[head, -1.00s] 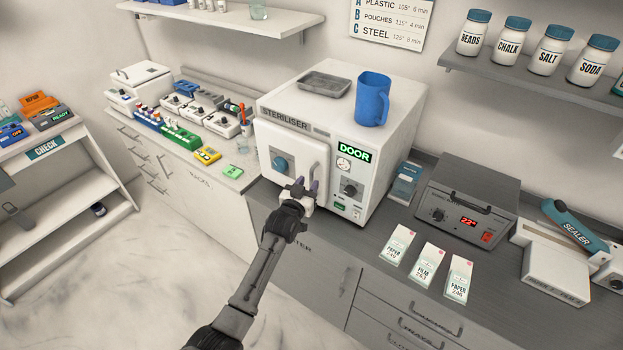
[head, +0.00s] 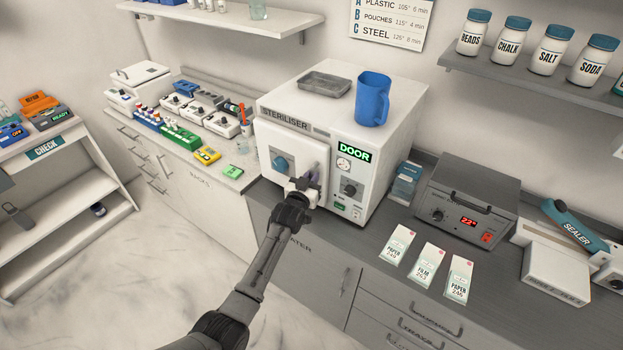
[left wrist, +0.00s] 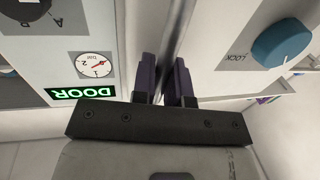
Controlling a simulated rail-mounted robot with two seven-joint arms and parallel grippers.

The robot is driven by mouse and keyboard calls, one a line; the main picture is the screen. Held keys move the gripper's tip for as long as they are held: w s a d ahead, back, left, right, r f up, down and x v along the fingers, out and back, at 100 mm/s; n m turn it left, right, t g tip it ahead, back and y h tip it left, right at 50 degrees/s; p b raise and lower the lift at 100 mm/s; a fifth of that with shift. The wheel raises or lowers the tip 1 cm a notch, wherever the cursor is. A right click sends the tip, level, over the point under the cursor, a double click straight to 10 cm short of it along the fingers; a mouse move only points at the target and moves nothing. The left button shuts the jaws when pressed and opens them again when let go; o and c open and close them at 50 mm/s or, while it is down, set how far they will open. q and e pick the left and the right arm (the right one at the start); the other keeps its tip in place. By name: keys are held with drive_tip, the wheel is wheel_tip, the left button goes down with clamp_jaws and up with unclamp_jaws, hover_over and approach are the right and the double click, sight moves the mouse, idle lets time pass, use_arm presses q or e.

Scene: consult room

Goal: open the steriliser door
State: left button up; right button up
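The steriliser (head: 385,150) is a white box on the counter, with a lit green DOOR display (head: 354,152). Its white door (head: 300,143) on the left of the front looks closed, and carries a turquoise knob (head: 281,163). The knob also shows in the left wrist view (left wrist: 282,45), beside the word LOCK. My left gripper (head: 314,172) is at the door's lower right. In the left wrist view its purple fingers (left wrist: 164,82) stand close together on either side of a thin grey upright handle (left wrist: 180,35) and look shut on it. My right gripper is out of view.
A blue jug (head: 372,100) and a grey tray (head: 324,85) stand on top of the steriliser. A heat device with a red display (head: 467,205) and several pouch packs (head: 428,268) are on the counter to the right. Small racks (head: 182,134) stand to the left. The floor in front is clear.

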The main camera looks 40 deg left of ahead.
use_arm(q)
clamp_jaws()
drive_tip(key=shift+s, duration=0.1)
